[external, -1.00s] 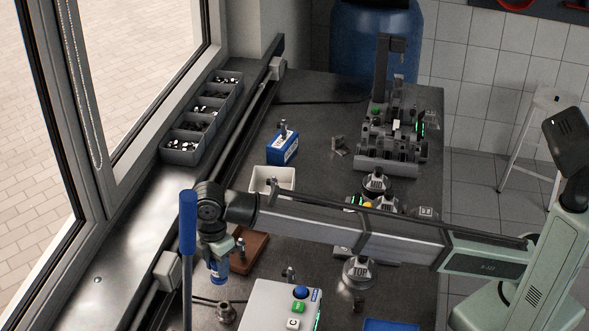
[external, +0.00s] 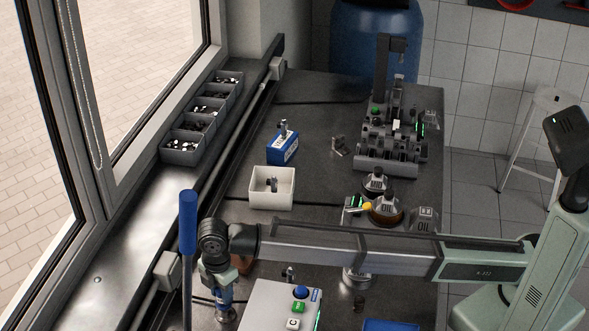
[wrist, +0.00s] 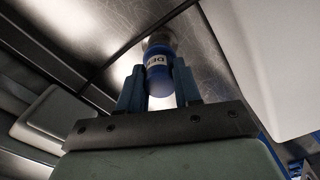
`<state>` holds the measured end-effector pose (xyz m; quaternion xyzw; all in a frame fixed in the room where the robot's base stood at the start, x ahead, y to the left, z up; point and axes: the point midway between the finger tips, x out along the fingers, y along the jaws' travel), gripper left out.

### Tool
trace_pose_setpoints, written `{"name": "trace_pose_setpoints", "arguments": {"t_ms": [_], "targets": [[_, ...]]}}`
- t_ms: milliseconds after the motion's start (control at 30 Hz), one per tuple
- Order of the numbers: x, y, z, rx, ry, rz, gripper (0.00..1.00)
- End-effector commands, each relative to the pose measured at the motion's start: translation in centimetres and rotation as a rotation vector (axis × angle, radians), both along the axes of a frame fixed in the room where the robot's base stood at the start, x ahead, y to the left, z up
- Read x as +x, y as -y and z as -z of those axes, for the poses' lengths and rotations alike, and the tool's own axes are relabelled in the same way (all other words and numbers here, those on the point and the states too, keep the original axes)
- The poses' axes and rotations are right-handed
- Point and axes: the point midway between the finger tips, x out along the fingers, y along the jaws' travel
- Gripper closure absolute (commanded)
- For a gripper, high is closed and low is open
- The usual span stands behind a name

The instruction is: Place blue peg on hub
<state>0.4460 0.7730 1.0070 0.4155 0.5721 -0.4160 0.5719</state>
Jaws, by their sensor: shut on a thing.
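The blue peg (wrist: 158,83), a blue cylinder with a white lettered label, is held between the two blue fingers of my gripper (wrist: 159,70) in the wrist view. In the external view my gripper (external: 222,284) points down at the lower left of the bench, with the blue peg (external: 224,299) below it. A small grey metal piece, which looks like the hub (external: 226,315), stands directly under the peg. The wrist view shows a round metal shape (wrist: 160,39) just beyond the peg's far end. I cannot tell whether peg and hub touch.
A white control box (external: 275,308) with buttons stands close to the right of my gripper. A blue-handled lever (external: 188,225) rises close on the left. A white bin (external: 271,200), a blue box (external: 283,150) and oil containers (external: 386,212) lie farther back.

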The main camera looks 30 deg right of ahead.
Motion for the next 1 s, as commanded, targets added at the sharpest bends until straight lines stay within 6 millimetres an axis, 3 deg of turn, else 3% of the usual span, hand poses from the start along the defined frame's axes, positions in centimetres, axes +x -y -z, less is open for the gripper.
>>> {"name": "trace_pose_setpoints", "arguments": {"t_ms": [333,367,600,1000], "targets": [[0.01,0.0,0.19,0.0,0.0,0.0,1.0],[0.01,0.0,0.24,0.0,0.0,0.0,0.66],[0.01,-0.01,0.19,0.0,0.0,0.0,0.43],[0.05,-0.08,-0.66,0.001,0.001,0.0,0.41]]}}
